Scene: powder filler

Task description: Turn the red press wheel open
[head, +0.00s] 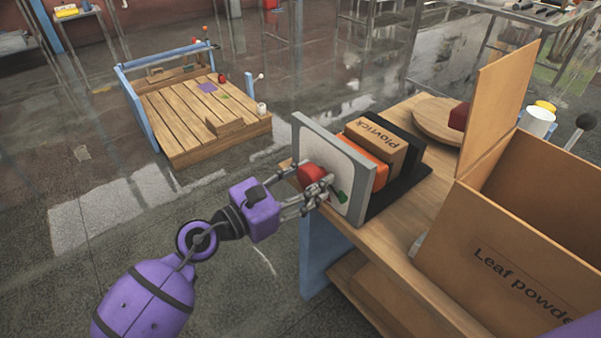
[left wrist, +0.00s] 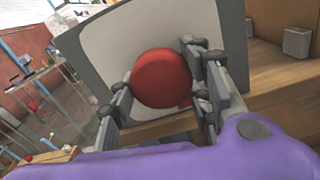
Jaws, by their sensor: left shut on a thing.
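The red press wheel (head: 311,174) is a round red knob on the front of a grey and white upright plate (head: 358,196). In the left wrist view the wheel (left wrist: 162,78) shows as a red disc in front of the plate (left wrist: 225,35). My left gripper (head: 316,188) is at the wheel with one finger on each side of it. The left wrist view shows the same gripper (left wrist: 168,92) shut around the wheel's sides. In the head view the fingers hide part of the wheel. A green mark (head: 342,197) shows on the plate. My right gripper is not in view.
Behind the plate, an orange block (head: 367,164) and a brown box marked Playtick (head: 378,140) stand on the wooden table (head: 400,237). A large open carton marked Leaf powder (head: 500,262) fills the right. A low wooden pallet cart (head: 190,120) stands on the floor at the back left.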

